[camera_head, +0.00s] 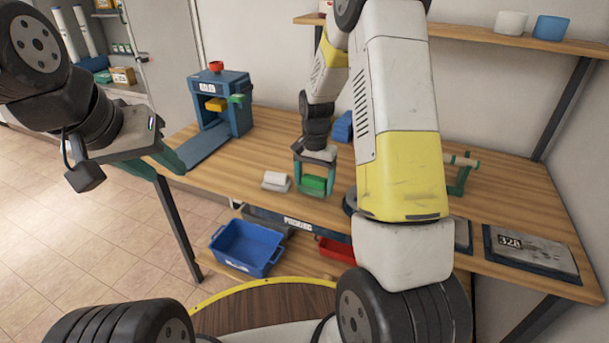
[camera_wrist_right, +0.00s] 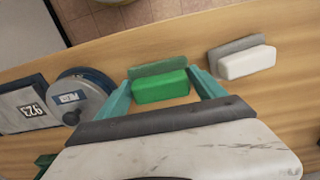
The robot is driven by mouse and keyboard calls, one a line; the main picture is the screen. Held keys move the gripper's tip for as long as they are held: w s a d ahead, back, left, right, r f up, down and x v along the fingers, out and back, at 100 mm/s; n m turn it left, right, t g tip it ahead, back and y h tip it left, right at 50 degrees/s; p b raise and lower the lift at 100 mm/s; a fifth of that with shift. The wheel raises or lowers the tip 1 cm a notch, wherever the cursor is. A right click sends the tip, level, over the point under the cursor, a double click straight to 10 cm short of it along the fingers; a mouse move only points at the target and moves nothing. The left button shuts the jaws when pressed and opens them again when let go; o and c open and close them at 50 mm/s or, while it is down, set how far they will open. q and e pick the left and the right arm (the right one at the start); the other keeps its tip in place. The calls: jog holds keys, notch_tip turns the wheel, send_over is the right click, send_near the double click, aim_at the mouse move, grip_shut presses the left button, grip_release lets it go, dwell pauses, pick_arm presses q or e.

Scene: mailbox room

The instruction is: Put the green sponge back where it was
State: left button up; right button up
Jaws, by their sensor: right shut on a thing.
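The green sponge (camera_head: 313,184) is at the front part of the wooden table. My right gripper (camera_head: 315,180) is shut on it from above, with its teal fingers at the two ends. In the right wrist view the green sponge (camera_wrist_right: 160,87) sits between the fingers (camera_wrist_right: 162,90), with a duller green-grey strip along its far side. I cannot tell whether it touches the table. A white block with a grey strip (camera_head: 276,181) lies just left of it, apart; this also shows in the right wrist view (camera_wrist_right: 247,62). My left gripper (camera_head: 158,166) is open and empty, left of the table.
A blue bin (camera_head: 245,247) and a red bin (camera_head: 337,250) are below. A numbered flat item (camera_head: 535,252) lies at right. My right arm hides the table's middle.

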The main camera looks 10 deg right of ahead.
jog(key=shift+f, duration=1.25)
jog(key=shift+f, duration=0.15)
jog(key=o, duration=1.4)
jog(key=shift+o, duration=0.2)
